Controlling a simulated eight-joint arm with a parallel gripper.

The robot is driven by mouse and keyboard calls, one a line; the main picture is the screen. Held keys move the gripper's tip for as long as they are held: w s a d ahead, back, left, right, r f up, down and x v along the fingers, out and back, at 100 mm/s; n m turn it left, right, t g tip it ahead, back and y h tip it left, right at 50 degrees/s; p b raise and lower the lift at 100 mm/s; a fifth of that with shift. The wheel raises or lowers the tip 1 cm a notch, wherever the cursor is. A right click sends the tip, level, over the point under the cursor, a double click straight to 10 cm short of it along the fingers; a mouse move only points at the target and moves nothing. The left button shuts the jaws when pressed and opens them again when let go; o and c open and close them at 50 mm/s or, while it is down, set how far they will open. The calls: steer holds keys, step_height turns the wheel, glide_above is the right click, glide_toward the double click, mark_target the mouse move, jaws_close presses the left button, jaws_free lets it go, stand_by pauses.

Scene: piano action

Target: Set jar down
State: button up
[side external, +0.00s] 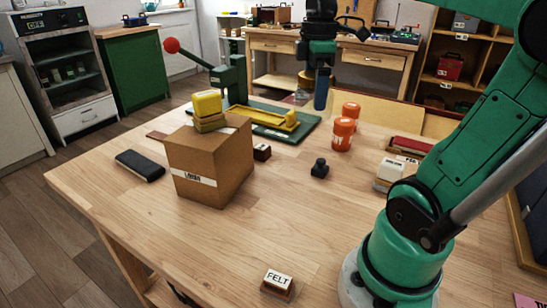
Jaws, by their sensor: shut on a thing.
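My gripper (320,93) points down above the far part of the wooden table, left of two orange jars. It is shut, and the jar between its fingers is largely hidden by the near finger. One orange jar (343,134) with a pale label stands upright on the table. Another orange jar (351,111) stands just behind it. I cannot tell the exact gap between the held jar and the tabletop.
A cardboard box (196,168) with yellow blocks (208,103) on top stands left of centre. Behind it is a green press (232,75) on a green base. A small black knob-like piece (320,168) stands mid-table. A FELT-labelled block (278,282) lies in front.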

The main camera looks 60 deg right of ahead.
steer(key=w+a+n, duration=0.4)
steer(key=a+n, duration=0.1)
steer(key=a, duration=0.6)
steer(key=w+a+n, duration=0.5)
steer(key=a+n, duration=0.1)
steer(key=a, duration=0.4)
steer(key=f, duration=1.5)
steer(key=shift+s+a+f, duration=0.1)
steer(key=shift+a+f, duration=0.15)
steer(key=shift+f, duration=2.3)
steer(key=shift+f, duration=0.1)
steer(key=o, duration=1.1)
